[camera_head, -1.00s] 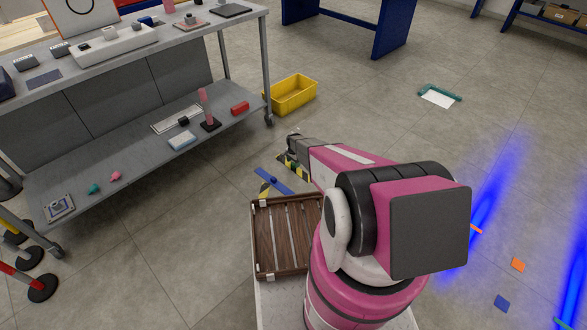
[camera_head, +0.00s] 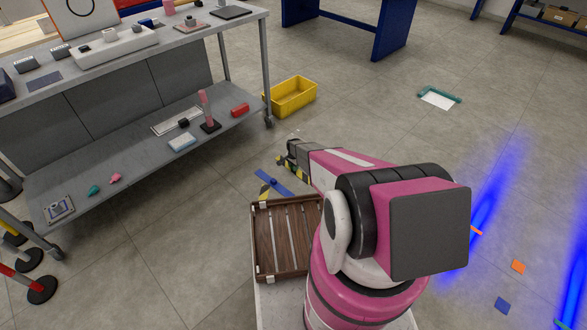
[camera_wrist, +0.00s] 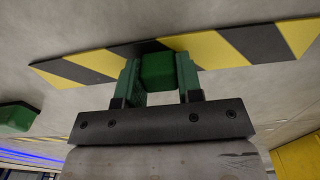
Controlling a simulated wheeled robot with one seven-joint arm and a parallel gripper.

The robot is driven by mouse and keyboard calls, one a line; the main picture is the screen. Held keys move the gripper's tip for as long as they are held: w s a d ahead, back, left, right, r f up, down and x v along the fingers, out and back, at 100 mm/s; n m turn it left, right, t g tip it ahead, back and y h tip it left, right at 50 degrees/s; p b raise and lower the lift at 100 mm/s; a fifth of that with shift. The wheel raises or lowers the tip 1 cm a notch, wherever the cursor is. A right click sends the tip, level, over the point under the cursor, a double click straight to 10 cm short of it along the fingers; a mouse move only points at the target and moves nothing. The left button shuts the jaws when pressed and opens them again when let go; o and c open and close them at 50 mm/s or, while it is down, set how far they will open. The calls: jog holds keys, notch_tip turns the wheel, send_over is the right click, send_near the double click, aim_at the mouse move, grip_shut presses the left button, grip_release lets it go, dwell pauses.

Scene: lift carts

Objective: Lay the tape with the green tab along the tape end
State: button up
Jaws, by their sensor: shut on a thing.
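In the wrist view, my gripper (camera_wrist: 158,78) is shut on a dark green tab (camera_wrist: 158,70). The tab sits on a yellow-and-black striped tape (camera_wrist: 95,64), which spans most of the picture just past the fingertips. In the head view, my gripper is low over the floor near the brown slatted tray, mostly hidden by my arm. A striped piece (camera_head: 265,190) shows there beside a blue bar with a knob (camera_head: 272,182). I cannot tell which tape this piece belongs to, nor whether the held tape touches the floor.
The slatted tray (camera_head: 256,245) is close to my arm. A grey workbench (camera_head: 120,150) stands at left, with a yellow bin (camera_head: 292,96) by its leg. Another green block (camera_wrist: 16,118) shows at the wrist view's left edge.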

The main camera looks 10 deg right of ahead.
jog(key=shift+r, duration=0.8)
jog(key=r, duration=0.1)
jog(key=s+r, duration=0.1)
jog(key=r, duration=0.1)
jog(key=shift+s+a+r, duration=0.1)
jog(key=shift+s+a, duration=0.1)
jog(key=s+a+r, duration=0.3)
jog(key=s+r, duration=0.3)
jog(key=s, duration=0.3)
jog(key=shift+s+a, duration=0.3)
